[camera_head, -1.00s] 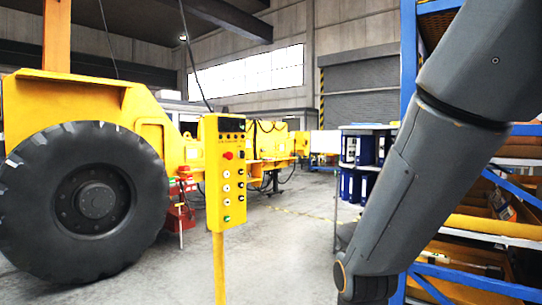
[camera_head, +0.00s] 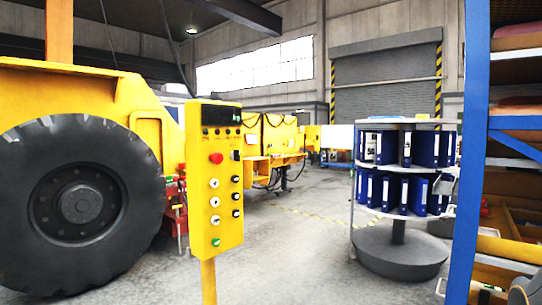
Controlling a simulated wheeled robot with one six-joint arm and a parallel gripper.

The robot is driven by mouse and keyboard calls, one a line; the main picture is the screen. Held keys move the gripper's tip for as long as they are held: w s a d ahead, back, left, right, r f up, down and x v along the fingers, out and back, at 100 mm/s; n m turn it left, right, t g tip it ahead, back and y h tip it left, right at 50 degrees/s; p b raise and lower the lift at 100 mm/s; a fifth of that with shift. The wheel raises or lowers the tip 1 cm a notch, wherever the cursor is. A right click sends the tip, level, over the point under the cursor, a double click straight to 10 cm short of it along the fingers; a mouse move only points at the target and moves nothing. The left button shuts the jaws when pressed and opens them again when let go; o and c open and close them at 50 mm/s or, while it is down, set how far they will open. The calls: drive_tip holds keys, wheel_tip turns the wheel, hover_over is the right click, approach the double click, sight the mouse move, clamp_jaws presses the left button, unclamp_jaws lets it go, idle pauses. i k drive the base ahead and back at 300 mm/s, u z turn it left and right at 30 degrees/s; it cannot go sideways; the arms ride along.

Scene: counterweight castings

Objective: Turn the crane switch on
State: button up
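A yellow crane control box (camera_head: 215,175) stands upright on a thin yellow post (camera_head: 208,282) left of the middle. Its face has a dark display strip at the top, a red button (camera_head: 216,158), several pale round switches (camera_head: 214,202) in a column, and a green button (camera_head: 215,242) at the bottom. A column of small dark switches (camera_head: 236,197) runs along the right side. Which one is the crane switch, and how it is set, I cannot tell. My gripper is not visible; only a grey piece of my arm shows at the bottom right corner.
A yellow vehicle with a big black tyre (camera_head: 82,200) stands close on the left. A round rack of blue binders (camera_head: 400,190) stands at right, beside a blue shelf upright (camera_head: 477,150). Grey floor (camera_head: 300,260) between box and rack is clear.

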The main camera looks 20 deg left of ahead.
sight(235, 155)
drive_tip(key=u, duration=0.05)
drive_tip(key=i, duration=0.7)
drive_tip(key=u, duration=0.75)
drive_tip(key=i, duration=0.6)
drive_tip(key=u, duration=0.45)
